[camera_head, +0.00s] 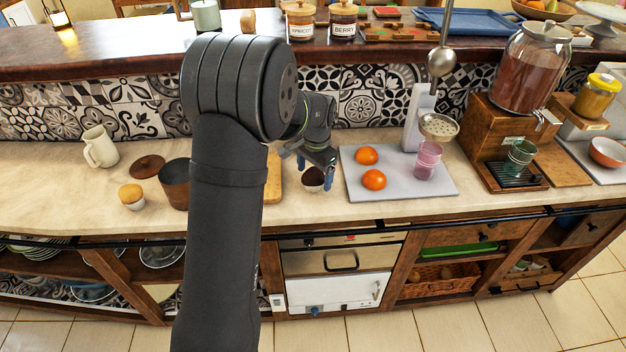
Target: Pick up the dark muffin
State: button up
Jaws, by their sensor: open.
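The dark muffin (312,178) sits on the light countertop in a pale cup, just left of the grey tray. My gripper (314,176) is at the muffin, with a blue-tipped finger near its right side. The jaws are open, with the muffin between or just beneath them; I cannot tell which.
A grey tray (430,190) holds two oranges (374,180) and a pink glass (428,160). A wooden board (273,178) lies left of the muffin, partly behind my arm. A lighter muffin (131,196) and brown canister (175,184) stand further left.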

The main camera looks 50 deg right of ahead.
notch_tip(320, 180, down, 2)
jog(key=shift+w, duration=0.1)
jog(key=c, duration=1)
jog(key=shift+r, duration=0.1)
